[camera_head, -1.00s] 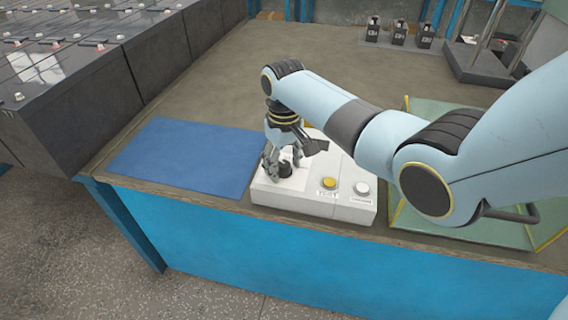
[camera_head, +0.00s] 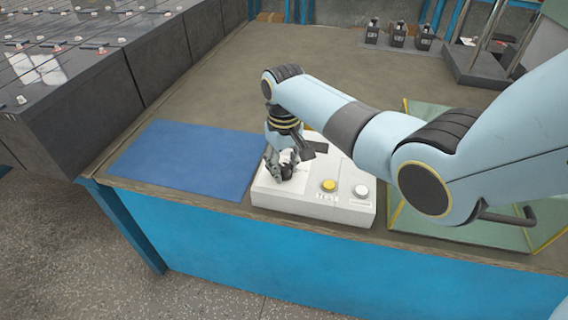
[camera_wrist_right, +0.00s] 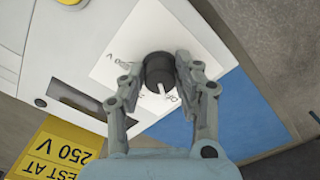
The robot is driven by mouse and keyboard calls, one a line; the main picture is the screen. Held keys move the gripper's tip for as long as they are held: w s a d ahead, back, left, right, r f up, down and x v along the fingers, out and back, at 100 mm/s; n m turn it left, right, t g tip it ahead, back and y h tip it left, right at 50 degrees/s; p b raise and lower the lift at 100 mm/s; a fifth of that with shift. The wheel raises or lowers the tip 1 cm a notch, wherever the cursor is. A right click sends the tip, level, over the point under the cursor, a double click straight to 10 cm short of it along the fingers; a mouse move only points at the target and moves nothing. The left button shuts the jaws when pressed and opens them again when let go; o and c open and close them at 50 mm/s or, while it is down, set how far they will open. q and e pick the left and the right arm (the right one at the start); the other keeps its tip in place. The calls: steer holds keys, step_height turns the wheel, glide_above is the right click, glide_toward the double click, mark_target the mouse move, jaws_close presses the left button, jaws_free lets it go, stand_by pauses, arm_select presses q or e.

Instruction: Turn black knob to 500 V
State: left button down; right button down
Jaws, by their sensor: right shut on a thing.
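The black knob (camera_wrist_right: 158,70) sits on a white dial label (camera_wrist_right: 120,64) on the white tester box (camera_head: 320,206). A pale pointer line on the knob points toward the bottom of the right wrist view, near partly hidden lettering. The other dial lettering is too small to read surely. My right gripper (camera_head: 282,172) is down at the left part of the box, shut on the knob, with a finger on either side (camera_wrist_right: 158,68). In the head view the fingers mostly hide the knob. My left gripper is not in view.
The box also carries a yellow button (camera_head: 329,185) and a white button (camera_head: 361,191). A blue mat (camera_head: 185,158) lies left of the box. A glass-sided container (camera_head: 470,228) stands to the right. A yellow "TEST AT 250 V" tag (camera_wrist_right: 58,152) shows in the right wrist view.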

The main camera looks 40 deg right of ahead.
steer(key=m+p, duration=0.3)
steer(key=m, duration=0.1)
steer(key=shift+r, duration=0.2)
steer(key=m+p, duration=0.1)
steer(key=m, duration=0.1)
steer(key=shift+m+p, duration=0.3)
steer(key=shift+m, duration=0.1)
steer(key=m+p, duration=0.1)
steer(key=m, duration=0.2)
steer(key=shift+f+m, duration=0.1)
steer(key=shift+m, duration=0.2)
steer(key=m+p, duration=0.1)
steer(key=m, duration=0.5)
steer(key=shift+p, duration=0.4)
steer(key=m, duration=0.6)
steer(key=shift+m+p, duration=0.3)
steer(key=shift+p, duration=0.05)
steer(key=shift+f, duration=0.1)
steer(key=c, duration=0.9)
jaws_free()
steer(key=shift+c, duration=0.2)
